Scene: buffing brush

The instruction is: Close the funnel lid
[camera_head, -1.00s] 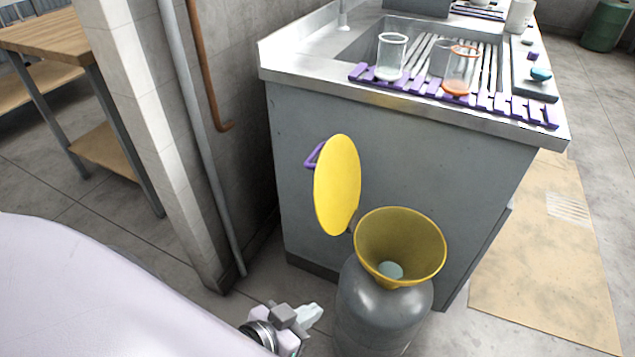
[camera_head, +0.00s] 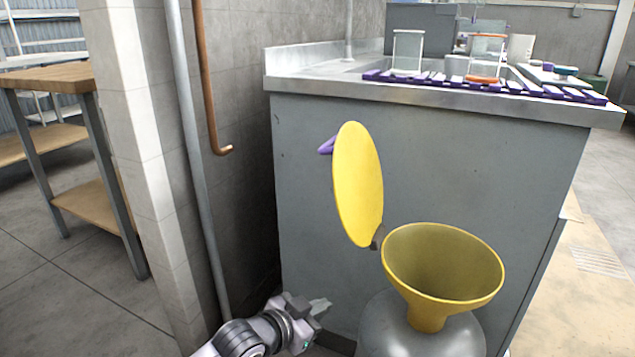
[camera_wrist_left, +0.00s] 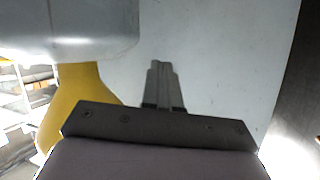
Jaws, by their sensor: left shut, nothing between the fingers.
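The yellow funnel (camera_head: 443,268) sits on top of a grey rounded canister (camera_head: 420,328), its wide mouth facing up. Its round yellow lid (camera_head: 358,185) stands open and upright at the funnel's left rim, joined at a dark hinge (camera_head: 379,237). A purple handle (camera_head: 327,146) shows at the lid's left edge, partly hidden behind it. My left gripper (camera_head: 320,306) is shut and empty, low down to the left of the canister and below the lid, touching neither. The left wrist view shows its closed fingers (camera_wrist_left: 161,78). My right gripper is out of view.
A grey counter cabinet (camera_head: 440,160) stands right behind the funnel and lid. Glass vessels and a purple rack (camera_head: 440,80) are on its top. A tiled wall with a copper pipe (camera_head: 204,80) is to the left. Floor is free at the far left.

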